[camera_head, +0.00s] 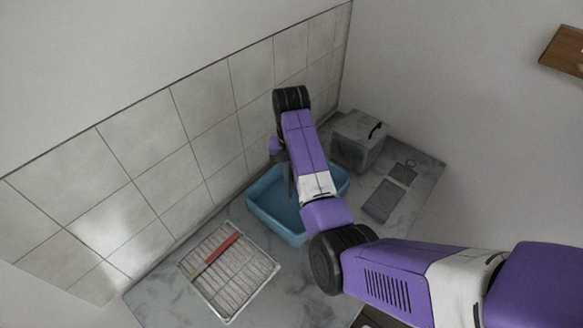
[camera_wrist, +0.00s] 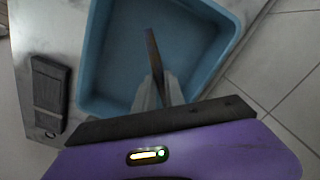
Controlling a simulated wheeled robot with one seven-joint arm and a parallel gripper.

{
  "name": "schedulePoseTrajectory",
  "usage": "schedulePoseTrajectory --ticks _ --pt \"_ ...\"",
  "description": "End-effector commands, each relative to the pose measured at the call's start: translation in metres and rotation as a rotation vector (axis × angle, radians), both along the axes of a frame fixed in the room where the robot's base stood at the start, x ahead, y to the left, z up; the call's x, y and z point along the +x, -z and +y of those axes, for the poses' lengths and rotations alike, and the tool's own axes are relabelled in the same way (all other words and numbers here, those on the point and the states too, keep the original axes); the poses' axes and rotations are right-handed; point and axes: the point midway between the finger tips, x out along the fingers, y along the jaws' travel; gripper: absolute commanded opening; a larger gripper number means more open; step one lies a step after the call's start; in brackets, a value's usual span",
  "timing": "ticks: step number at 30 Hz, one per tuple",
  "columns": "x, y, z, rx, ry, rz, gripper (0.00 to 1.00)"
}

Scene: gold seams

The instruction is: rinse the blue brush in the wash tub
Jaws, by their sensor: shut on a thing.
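The wash tub (camera_head: 262,207) is a light blue open basin on the marble counter; in the wrist view its floor (camera_wrist: 117,60) looks bare. My gripper (camera_wrist: 158,92) points down over the tub and is shut on a thin dark brush (camera_wrist: 152,52), seen nearly edge-on. No blue shows on it, and I cannot tell whether its tip touches the tub floor. In the head view my arm hides part of the tub, the fingertips and most of the held brush.
A red-handled tool (camera_head: 222,248) lies on a white ribbed rack (camera_head: 240,283) at the left. A grey box (camera_head: 352,140) stands behind the tub. A dark grey flat holder (camera_head: 384,201) lies right of it. A tiled wall (camera_head: 205,125) runs close along the tub's back.

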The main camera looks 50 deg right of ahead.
Motion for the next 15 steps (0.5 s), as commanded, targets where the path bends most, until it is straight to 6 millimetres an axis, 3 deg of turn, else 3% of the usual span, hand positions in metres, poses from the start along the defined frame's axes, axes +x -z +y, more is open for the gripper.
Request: schedulePoseTrajectory --ticks 15 --pt "0.0 0.047 0.0 0.001 0.0 0.001 0.0"
